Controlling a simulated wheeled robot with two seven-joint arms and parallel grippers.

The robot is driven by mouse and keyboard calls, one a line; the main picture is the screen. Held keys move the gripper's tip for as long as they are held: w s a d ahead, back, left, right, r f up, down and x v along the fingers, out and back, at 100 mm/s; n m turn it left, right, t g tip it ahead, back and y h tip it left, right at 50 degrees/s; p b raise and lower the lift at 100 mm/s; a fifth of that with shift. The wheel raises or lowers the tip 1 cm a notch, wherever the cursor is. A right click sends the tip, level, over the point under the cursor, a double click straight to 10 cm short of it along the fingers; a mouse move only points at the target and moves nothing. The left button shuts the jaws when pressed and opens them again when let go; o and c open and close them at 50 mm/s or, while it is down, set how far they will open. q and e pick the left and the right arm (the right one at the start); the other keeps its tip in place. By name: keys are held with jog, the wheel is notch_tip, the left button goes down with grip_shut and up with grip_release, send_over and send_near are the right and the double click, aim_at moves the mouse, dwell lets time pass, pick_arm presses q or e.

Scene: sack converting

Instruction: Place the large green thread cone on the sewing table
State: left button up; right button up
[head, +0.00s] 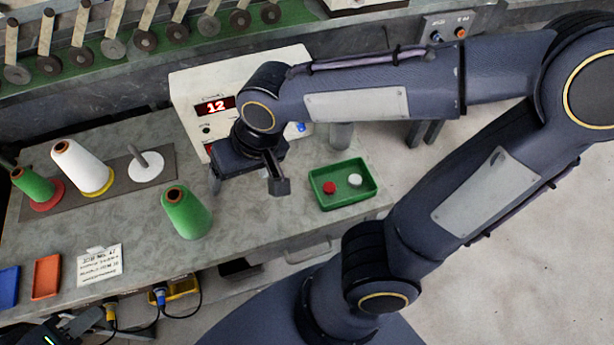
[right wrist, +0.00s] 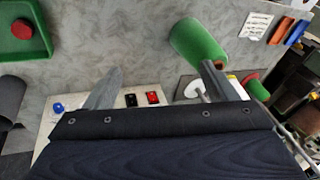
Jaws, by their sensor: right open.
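The large green thread cone (head: 186,212) stands upright on the grey table (head: 130,235). It also shows in the right wrist view (right wrist: 197,42), beyond one fingertip. My right gripper (head: 248,185) is open and empty above the table, to the right of the cone and apart from it. Its fingers show spread in the right wrist view (right wrist: 160,82), with nothing between them. A dark part at the lower left edge of the head view may be my left gripper; its fingers are not visible. I cannot tell which surface is the sewing table.
A white cone (head: 82,167) and a smaller green cone (head: 33,186) stand on a plate beside an empty white peg disc (head: 146,167). A green tray (head: 343,187) holds red and white pieces. A white display box (head: 195,95) reads 12. A card (head: 99,265) lies near the front.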

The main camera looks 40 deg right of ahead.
jog(key=s+d+r+t, duration=0.1)
jog(key=s+d+t, duration=0.1)
jog(key=s+d, duration=0.6)
jog(key=shift+s+d+t+y, duration=0.2)
jog(key=shift+s+t+y, duration=0.2)
jog(key=shift+s, duration=0.15)
jog(key=shift+r, duration=0.1)
